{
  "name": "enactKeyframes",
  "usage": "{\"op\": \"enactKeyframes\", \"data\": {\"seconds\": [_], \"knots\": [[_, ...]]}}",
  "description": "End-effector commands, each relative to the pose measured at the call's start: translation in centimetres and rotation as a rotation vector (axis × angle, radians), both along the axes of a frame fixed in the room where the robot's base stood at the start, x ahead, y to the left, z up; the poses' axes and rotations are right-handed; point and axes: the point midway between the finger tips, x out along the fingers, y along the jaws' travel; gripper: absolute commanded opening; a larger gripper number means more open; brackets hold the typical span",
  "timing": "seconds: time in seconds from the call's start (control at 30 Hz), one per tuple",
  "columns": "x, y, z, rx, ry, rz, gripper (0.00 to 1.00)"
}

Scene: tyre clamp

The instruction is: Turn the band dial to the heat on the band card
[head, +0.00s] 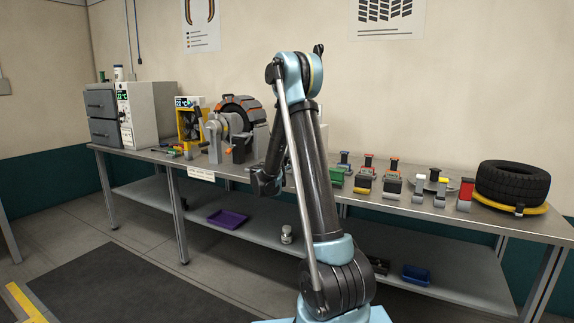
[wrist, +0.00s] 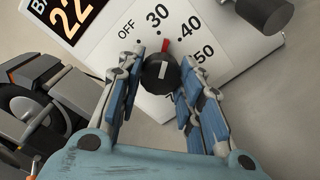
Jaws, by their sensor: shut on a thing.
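The band dial (wrist: 161,72) is a black round knob with a white line on its face, set on a white panel (wrist: 112,55). The panel is marked OFF, 30, 40, 50 and a partly covered number around the knob. A red mark at the knob's upper edge points between 30 and 40, nearer 30. My gripper (wrist: 153,66) is shut on the dial, with a blue finger on either side. A dark display (wrist: 66,20) shows orange "22", cut off by the frame. In the head view my arm hides the dial. I cannot make out the band card.
The grey bench (head: 222,177) carries a grey machine with a dark drum (head: 240,107), a yellow-framed unit (head: 189,120) and a white cabinet (head: 147,113) at left. Several small clamps and a black tyre (head: 513,182) stand at right. A purple tray (head: 228,218) is on the lower shelf.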

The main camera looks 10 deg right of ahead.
Motion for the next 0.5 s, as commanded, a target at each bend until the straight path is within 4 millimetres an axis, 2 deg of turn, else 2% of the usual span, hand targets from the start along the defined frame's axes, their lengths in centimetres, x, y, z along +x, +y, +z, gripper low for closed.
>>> {"op": "enactKeyframes", "data": {"seconds": [0.5], "knots": [[-0.22,-0.11,-0.16,0.400,-0.286,-0.004,0.10]]}}
